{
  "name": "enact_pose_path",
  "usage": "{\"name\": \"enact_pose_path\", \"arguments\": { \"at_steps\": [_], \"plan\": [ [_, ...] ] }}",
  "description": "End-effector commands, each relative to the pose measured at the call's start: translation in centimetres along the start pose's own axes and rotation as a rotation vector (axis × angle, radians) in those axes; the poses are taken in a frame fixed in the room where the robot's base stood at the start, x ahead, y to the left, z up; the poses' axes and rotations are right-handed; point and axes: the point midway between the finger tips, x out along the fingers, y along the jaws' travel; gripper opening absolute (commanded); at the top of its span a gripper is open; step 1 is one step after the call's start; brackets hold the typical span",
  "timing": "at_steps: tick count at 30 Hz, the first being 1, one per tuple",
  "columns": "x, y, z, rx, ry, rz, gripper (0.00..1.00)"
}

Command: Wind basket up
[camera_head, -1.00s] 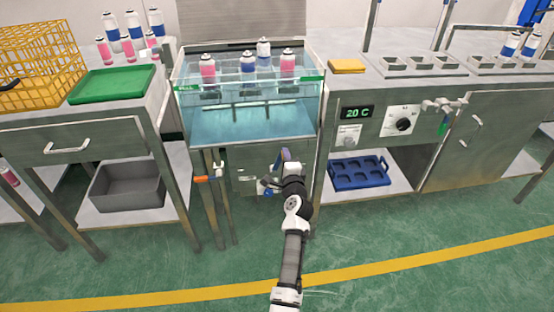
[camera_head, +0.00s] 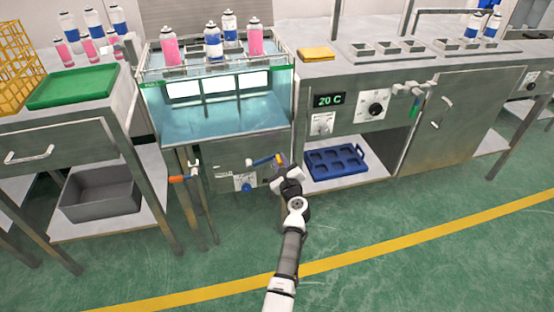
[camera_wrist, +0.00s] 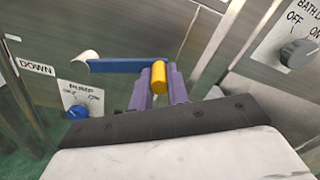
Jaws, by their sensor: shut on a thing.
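The wire basket (camera_head: 190,62) is at the top of the glass-walled water bath (camera_head: 220,122). Pink and blue spray cans (camera_head: 255,40) stand in it, above the water. On the bath's front panel, the crank's blue arm (camera_wrist: 118,66) runs right from a pale hub (camera_wrist: 83,60) and carries a yellow knob (camera_wrist: 159,77). My gripper (camera_wrist: 160,92) has its purple fingers on either side of the yellow knob, shut on it. In the head view my gripper (camera_head: 280,160) is at the panel's right side, and its hold is too small to make out.
A pump switch (camera_wrist: 76,112) with a blue knob is below the crank. An orange-handled valve (camera_head: 180,179) is on the left. A cabinet with a "20 C" display (camera_head: 328,100) stands right, above a blue tray (camera_head: 336,160). The green floor in front is clear.

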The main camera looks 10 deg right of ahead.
Motion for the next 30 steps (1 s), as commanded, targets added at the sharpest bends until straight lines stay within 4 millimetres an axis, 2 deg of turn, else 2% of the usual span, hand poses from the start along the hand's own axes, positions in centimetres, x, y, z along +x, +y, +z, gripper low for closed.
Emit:
{"name": "enact_pose_path", "arguments": {
  "at_steps": [3, 12, 30],
  "plan": [
    [-0.1, -0.1, -1.2, 0.092, 0.005, -0.010, 0.00],
    [-0.1, 0.7, -2.8, 0.247, 0.007, -0.008, 0.00],
    [-0.1, 1.2, -3.3, 0.304, 0.008, -0.007, 0.00]
  ]
}}
